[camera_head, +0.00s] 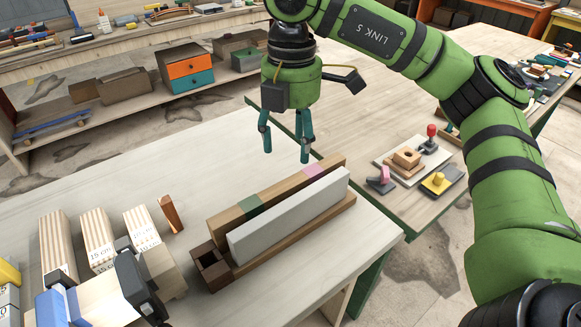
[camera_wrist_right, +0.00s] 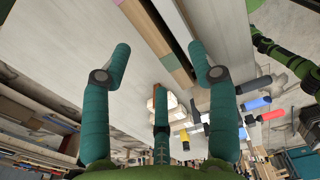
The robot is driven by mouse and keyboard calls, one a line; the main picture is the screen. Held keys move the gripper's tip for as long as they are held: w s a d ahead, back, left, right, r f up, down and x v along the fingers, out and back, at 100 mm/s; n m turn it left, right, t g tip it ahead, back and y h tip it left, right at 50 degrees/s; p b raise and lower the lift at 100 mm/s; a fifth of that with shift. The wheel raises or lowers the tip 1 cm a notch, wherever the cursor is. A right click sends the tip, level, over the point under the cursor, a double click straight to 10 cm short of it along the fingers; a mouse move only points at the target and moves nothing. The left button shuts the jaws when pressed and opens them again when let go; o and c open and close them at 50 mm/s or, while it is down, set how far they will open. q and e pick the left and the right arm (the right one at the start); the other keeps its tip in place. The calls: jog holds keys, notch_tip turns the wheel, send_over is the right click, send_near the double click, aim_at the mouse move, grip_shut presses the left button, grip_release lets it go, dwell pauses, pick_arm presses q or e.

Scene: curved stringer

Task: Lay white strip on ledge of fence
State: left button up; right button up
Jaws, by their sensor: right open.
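The white strip (camera_head: 290,213) is a long pale bar standing on its long edge on the brown ledge (camera_head: 300,240) of the wooden fence (camera_head: 225,218). It lies along the fence's front face, and any small gap between them is hard to judge. The fence has a green and a pink band on top. My right gripper (camera_head: 286,153) is open and empty above and behind the fence, pointing down. In the right wrist view its fingers (camera_wrist_right: 160,50) are spread, with the fence (camera_wrist_right: 150,30) beyond them.
Wooden blocks (camera_head: 95,240) stand at the left, with a small brown peg (camera_head: 170,213) beside them. A dark square socket (camera_head: 211,266) is at the fence's near end. A second table (camera_head: 400,100) holds small tools. The pale tabletop (camera_head: 120,175) behind the blocks is clear.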

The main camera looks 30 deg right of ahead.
jog(key=shift+r, duration=1.4)
